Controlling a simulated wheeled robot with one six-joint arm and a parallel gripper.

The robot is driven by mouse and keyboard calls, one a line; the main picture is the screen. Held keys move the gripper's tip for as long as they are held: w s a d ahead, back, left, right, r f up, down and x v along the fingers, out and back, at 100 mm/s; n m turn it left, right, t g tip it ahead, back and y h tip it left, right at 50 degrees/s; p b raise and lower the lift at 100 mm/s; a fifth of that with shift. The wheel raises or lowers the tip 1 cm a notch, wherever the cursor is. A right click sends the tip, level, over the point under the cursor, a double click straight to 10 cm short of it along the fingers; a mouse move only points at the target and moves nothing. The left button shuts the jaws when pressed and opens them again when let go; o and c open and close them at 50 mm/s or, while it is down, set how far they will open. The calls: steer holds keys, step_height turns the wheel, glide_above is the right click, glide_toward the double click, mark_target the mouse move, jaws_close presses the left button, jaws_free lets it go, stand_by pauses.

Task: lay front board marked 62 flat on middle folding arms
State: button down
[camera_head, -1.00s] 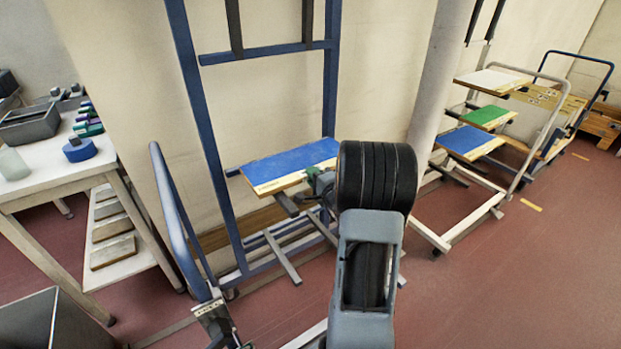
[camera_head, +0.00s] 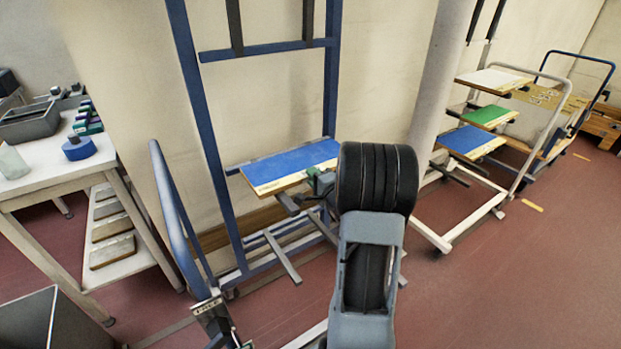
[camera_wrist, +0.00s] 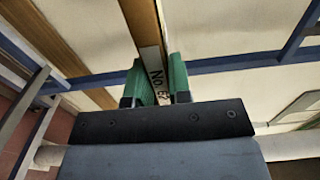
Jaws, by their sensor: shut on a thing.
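A board with a blue top and pale wooden edge (camera_head: 290,168) is level inside the blue rack frame (camera_head: 200,130). My gripper (camera_head: 322,183) is shut on its near right edge; my arm covers part of the grip. In the wrist view, the green fingers (camera_wrist: 160,82) pinch the board's narrow edge (camera_wrist: 145,25). Its label (camera_wrist: 157,85) reads "No." with digits partly hidden, seemingly 62. A folding arm (camera_head: 286,203) shows just under the board; I cannot tell whether they touch. Lower folding arms (camera_head: 283,257) stick out empty below.
Upper arms (camera_head: 234,25) stand raised on the rack. A white cart (camera_head: 490,205) with white, green and blue boards stands right, past a round column (camera_head: 440,80). A white table (camera_head: 60,175) and grey bin (camera_head: 50,320) are left. Red floor is clear at the right front.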

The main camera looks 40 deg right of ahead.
steer(key=shift+f+b, duration=0.45)
steer(key=shift+b, duration=0.2)
steer(key=c, duration=1)
jaws_free()
steer(key=shift+o, duration=0.2)
steer(key=shift+f, duration=0.1)
steer(key=s, duration=1.3)
steer(key=shift+s+a, duration=0.4)
